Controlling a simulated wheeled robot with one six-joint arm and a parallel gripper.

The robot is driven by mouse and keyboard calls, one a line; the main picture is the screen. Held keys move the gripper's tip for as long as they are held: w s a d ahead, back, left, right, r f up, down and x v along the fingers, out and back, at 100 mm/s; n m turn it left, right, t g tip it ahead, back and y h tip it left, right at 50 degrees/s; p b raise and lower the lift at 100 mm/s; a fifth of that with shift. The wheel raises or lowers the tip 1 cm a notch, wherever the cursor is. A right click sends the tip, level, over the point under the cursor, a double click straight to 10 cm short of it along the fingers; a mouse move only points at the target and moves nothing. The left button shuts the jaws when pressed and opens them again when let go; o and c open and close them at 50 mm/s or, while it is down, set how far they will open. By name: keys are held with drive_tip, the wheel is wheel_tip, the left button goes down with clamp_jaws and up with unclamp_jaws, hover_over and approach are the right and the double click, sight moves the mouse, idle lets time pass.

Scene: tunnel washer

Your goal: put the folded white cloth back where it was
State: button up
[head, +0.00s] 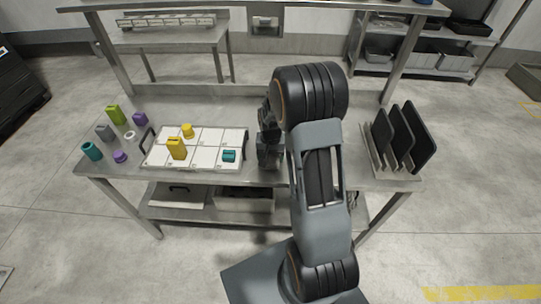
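I cannot make out a folded white cloth in the head view; my arm hides part of the steel table (340,170). My gripper (268,150) is a dark shape low over the middle of the table, just right of a white sectioned tray. It is partly hidden by my arm, and its fingers cannot be told apart. I cannot see whether it holds anything.
The white tray (208,136) holds two yellow pieces (176,149) and a teal piece (229,155). Several coloured pieces and a white ring (130,135) lie left of it. A rack with dark panels (401,138) stands at the right end. Shelves (440,60) stand behind.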

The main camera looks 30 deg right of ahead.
drive_tip(key=o, duration=0.4)
wheel_tip(320, 180, up, 12)
drive_tip(key=f, duration=0.1)
drive_tip(key=s+a+r+n+t, duration=0.1)
drive_tip(key=s+a+r+n, duration=0.1)
drive_tip(key=s, duration=0.3)
drive_tip(key=s+a+r+n+t, duration=0.1)
drive_tip(key=s+a+r+n, duration=0.1)
drive_tip(key=s+a+r, duration=0.1)
drive_tip(key=s+a+r+n+t, duration=0.1)
drive_tip(key=s+a+r+n, duration=0.1)
drive_tip(key=s+a, duration=0.3)
drive_tip(key=shift+s+r+t, duration=0.15)
drive_tip(key=shift+s+r, duration=0.05)
drive_tip(key=shift+s, duration=0.6)
drive_tip(key=shift+s+r+t, duration=0.15)
drive_tip(key=shift+s+r, duration=0.05)
drive_tip(key=shift+s, duration=0.6)
